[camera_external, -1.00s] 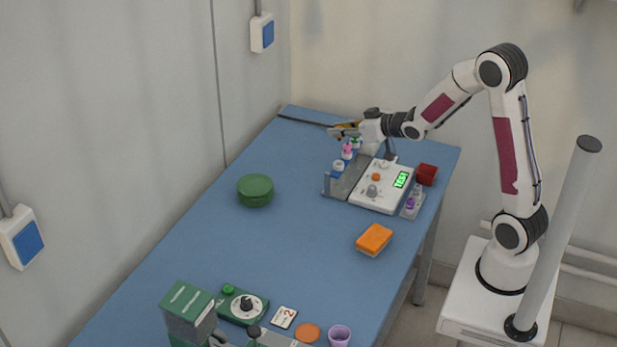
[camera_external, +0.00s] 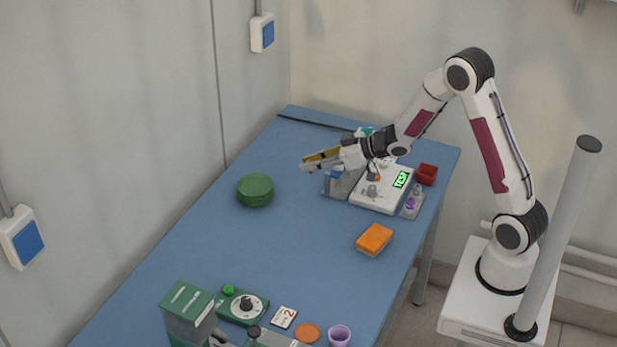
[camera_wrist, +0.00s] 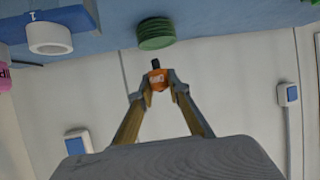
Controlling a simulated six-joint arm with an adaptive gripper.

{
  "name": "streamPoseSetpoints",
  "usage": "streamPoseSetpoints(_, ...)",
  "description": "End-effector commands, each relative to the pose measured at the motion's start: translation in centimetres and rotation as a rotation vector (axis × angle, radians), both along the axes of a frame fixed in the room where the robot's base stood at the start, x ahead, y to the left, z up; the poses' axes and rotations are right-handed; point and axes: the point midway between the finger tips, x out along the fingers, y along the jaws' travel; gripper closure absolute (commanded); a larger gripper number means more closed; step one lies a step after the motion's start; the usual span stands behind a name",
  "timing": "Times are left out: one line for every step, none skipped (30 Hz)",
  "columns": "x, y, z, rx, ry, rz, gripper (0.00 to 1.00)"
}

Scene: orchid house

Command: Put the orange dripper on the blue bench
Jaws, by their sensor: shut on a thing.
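The orange dripper (camera_wrist: 158,78) is held between the fingertips of my gripper (camera_wrist: 159,90) in the wrist view, with its dark tip pointing away from the palm. In the external view my gripper (camera_external: 308,162) is above the blue bench (camera_external: 220,245), just left of the grey rack, and the dripper itself is too small to make out clearly. The bench has bare surface below and to the left of the gripper.
A green round container (camera_external: 255,190) stands left of my gripper. A white device with a green display (camera_external: 383,187) and a red box (camera_external: 427,174) are to the right. An orange-topped block (camera_external: 374,239) lies nearer. A green box (camera_external: 188,309) stands at the front.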

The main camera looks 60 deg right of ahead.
Motion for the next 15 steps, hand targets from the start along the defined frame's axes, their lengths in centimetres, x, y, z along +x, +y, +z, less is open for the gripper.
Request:
streamPoseSetpoints(0.2,0.8,-0.3,0.0,0.001,0.035,0.94)
streamPoseSetpoints(0.3,1.3,-0.4,0.0,0.001,0.056,0.94)
streamPoseSetpoints(0.4,2.0,-0.6,0.001,0.0,0.086,0.94)
streamPoseSetpoints(0.4,2.5,-0.8,0.001,0.001,0.107,0.94)
streamPoseSetpoints(0.5,3.0,-0.9,0.0,0.001,0.13,0.94)
streamPoseSetpoints(0.5,3.7,-1.1,-0.001,0.001,0.16,0.94)
streamPoseSetpoints(0.5,4.2,-1.2,0.0,0.0,0.183,0.94)
streamPoseSetpoints(0.5,4.7,-1.4,0.0,0.001,0.205,0.94)
streamPoseSetpoints(0.4,5.4,-1.6,0.001,0.002,0.236,0.94)
streamPoseSetpoints(0.4,5.9,-1.7,0.001,0.001,0.259,0.94)
streamPoseSetpoints(0.3,6.5,-1.8,0.001,0.0,0.284,0.94)
streamPoseSetpoints(0.2,7.2,-2.0,0.0,0.002,0.315,0.94)
streamPoseSetpoints(0.1,7.7,-2.1,0.001,0.001,0.339,0.94)
streamPoseSetpoints(-0.1,8.2,-2.2,0.002,0.001,0.363,0.94)
streamPoseSetpoints(-0.3,8.9,-2.4,0.001,0.001,0.396,0.94)
